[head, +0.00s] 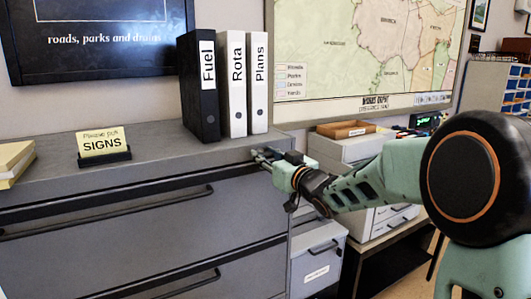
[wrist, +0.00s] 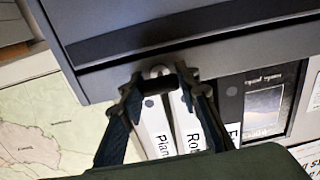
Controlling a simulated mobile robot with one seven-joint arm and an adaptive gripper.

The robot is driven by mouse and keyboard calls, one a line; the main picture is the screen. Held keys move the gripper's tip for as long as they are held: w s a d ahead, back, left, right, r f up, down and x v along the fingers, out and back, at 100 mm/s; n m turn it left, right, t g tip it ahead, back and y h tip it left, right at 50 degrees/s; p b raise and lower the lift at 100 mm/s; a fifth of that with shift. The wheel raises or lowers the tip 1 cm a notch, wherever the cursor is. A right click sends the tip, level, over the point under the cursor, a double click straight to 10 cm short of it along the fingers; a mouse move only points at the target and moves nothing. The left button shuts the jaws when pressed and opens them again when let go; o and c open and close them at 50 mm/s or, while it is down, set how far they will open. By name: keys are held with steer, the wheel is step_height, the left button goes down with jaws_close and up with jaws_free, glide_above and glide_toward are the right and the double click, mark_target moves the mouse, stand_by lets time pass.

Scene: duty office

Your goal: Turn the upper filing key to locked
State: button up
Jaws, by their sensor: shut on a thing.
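The grey filing cabinet (head: 110,222) fills the left of the head view, with wide drawers and long bar handles. My gripper (head: 260,156) reaches in from the right to the upper right corner of its front, just below the top edge. In the wrist view, my gripper (wrist: 160,84) is shut on the upper filing key. A small pale rounded piece of the key or its lock (wrist: 158,71) shows between the fingertips, against the cabinet front (wrist: 195,45). The fingers hide most of the key, and I cannot tell which way it is turned.
A black Fuel binder (head: 200,95) and white Rota (head: 233,85) and Plans (head: 258,85) binders stand on the cabinet top, close above my gripper. A yellow sign (head: 103,142) stands further left. A lower drawer unit (head: 318,260) is right of the cabinet.

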stand_by(0.4)
steer(key=o, duration=1.2)
steer(key=shift+s, duration=0.1)
steer(key=v, duration=1.2)
steer(key=shift+d, duration=0.1)
